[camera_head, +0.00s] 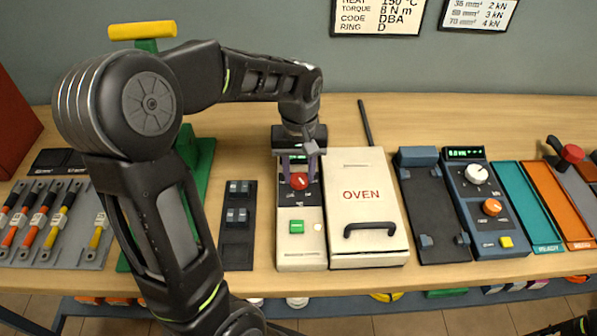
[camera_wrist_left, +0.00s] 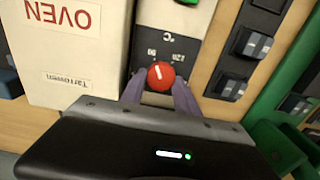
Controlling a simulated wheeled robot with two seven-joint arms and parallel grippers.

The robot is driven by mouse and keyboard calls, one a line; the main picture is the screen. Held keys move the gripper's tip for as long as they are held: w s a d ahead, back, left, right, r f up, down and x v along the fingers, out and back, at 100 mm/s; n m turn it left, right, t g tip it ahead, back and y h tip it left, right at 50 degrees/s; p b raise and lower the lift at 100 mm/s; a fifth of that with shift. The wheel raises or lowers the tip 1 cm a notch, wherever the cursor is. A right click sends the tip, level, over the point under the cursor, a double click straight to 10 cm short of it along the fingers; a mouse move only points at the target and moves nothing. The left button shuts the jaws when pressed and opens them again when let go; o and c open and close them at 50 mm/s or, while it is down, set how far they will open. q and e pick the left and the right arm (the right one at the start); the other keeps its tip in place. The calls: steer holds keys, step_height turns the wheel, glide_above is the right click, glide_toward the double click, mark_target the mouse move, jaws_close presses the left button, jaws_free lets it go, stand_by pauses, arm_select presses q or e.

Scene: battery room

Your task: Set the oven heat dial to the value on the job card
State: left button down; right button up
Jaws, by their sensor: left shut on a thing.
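The cream oven (camera_head: 364,222) stands on the bench with a black handle on its front. Its control panel (camera_head: 300,245) is on the left, with a red heat dial (camera_head: 299,181), a green button (camera_head: 296,227) and a small lit display too small to read. My left gripper (camera_head: 300,168) is over the panel, its purple fingers shut on the red dial from both sides. In the left wrist view the dial (camera_wrist_left: 160,75) shows a white pointer line between the fingers, with small scale numbers and a °C mark beyond. The job card (camera_head: 377,14) on the wall reads 150 °C.
A black switch block (camera_head: 237,224) lies left of the panel. A dark fixture (camera_head: 435,215) and a blue-grey control unit (camera_head: 484,210) stand right of the oven. Teal and orange trays (camera_head: 527,205) lie further right. A second card (camera_head: 480,12) hangs on the wall.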

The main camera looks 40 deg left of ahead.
arm_select(q)
steer(key=m, duration=0.3)
steer(key=shift+w+d+m, duration=0.1)
steer(key=shift+m, duration=0.3)
steer(key=m, duration=0.3)
steer(key=shift+m, duration=0.3)
steer(key=m, duration=0.6)
steer(key=shift+d, duration=0.15)
steer(key=m, duration=0.6)
steer(key=shift+d+m+p, duration=0.1)
steer(key=shift+m+p, duration=0.25)
steer(key=shift+m, duration=0.05)
steer(key=m, duration=0.3)
steer(key=shift+s+r, duration=0.1)
steer(key=shift+s, duration=0.1)
steer(key=shift+m+p, duration=0.5)
steer(key=shift+m, duration=1.3)
steer(key=c, duration=0.9)
jaws_free()
steer(key=shift+s, duration=0.1)
